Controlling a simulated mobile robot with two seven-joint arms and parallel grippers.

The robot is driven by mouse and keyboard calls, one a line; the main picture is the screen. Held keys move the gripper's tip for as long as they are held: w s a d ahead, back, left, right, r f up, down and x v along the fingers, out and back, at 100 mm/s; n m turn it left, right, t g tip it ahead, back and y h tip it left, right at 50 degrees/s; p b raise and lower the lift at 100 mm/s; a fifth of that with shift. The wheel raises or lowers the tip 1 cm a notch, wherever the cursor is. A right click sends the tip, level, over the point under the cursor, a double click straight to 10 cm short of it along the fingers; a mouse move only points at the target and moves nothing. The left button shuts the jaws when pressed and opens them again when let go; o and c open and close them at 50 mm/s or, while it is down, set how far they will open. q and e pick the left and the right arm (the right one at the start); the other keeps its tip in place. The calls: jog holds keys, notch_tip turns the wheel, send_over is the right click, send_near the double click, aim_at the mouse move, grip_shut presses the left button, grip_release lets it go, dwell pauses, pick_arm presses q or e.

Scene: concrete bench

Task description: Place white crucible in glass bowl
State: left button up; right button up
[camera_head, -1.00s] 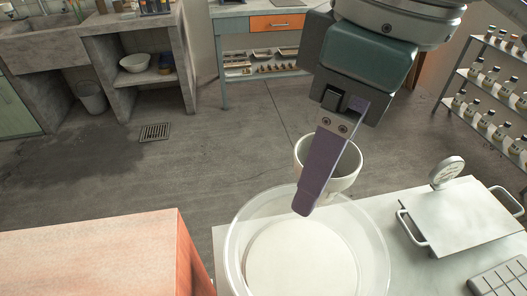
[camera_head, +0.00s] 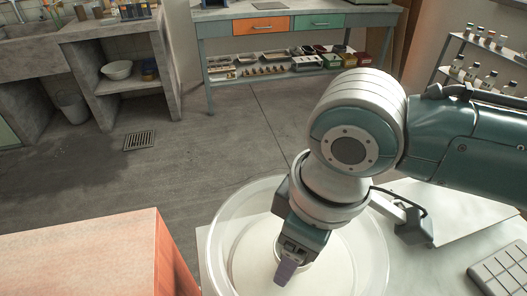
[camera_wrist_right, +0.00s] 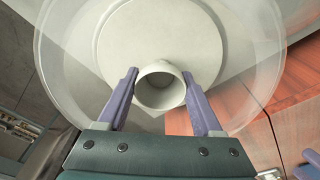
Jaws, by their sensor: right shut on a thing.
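The white crucible (camera_wrist_right: 160,92) shows in the right wrist view, its round mouth facing the camera. My right gripper (camera_wrist_right: 160,76) is shut on it, with one purple finger on each side. In the head view, the right gripper (camera_head: 286,272) points down inside the outline of the clear glass bowl, and it hides the crucible there. The glass bowl (camera_head: 222,232) stands on the bench and shows a pale round base. In the wrist view, the bowl (camera_wrist_right: 72,62) lies behind the crucible. I cannot tell whether the crucible touches its floor.
An orange-red block (camera_head: 85,258) stands left of the bowl. A metal plate (camera_head: 455,215) lies at the right, partly behind my arm. A grey gridded tray (camera_head: 503,268) lies at the front right. Beyond the bench is open floor.

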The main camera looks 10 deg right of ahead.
jog(key=shift+f, duration=0.15)
jog(key=o, duration=1.4)
jog(key=shift+c, duration=0.2)
